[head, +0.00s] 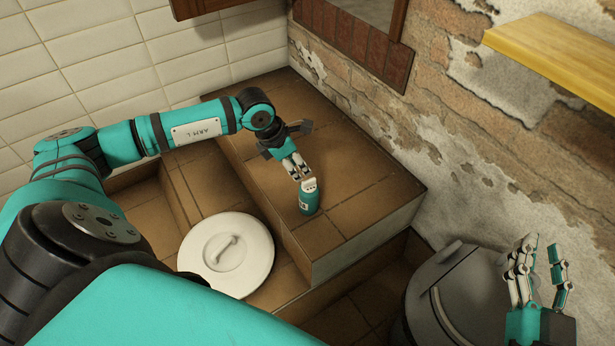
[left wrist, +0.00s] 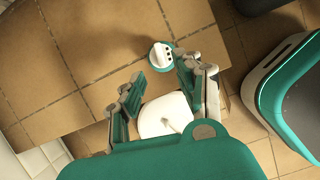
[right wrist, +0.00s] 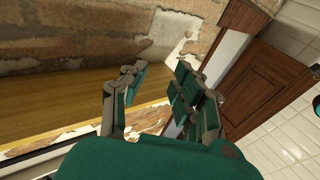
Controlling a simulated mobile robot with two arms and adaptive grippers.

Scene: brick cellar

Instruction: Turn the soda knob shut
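A small teal canister (head: 308,201) with a white knob-like top (head: 309,185) stands upright on the tiled ledge. In the left wrist view, the white top (left wrist: 162,54) shows several dark dots, seen from above. My left gripper (head: 299,170) is just behind the canister in the head view. In the left wrist view, its fingers (left wrist: 164,80) are apart and empty, with the canister beyond the fingertips. I cannot tell the knob's turn position. My right gripper (head: 541,262) is open and empty at the right, above a grey bin.
A round white lid (head: 210,267) lies on the lower tiled step (head: 197,192). The grey bin (head: 480,290) stands on the floor at the lower right. A yellow wooden shelf (head: 560,55) juts from the brick wall. The ledge (head: 345,165) around the canister is otherwise clear.

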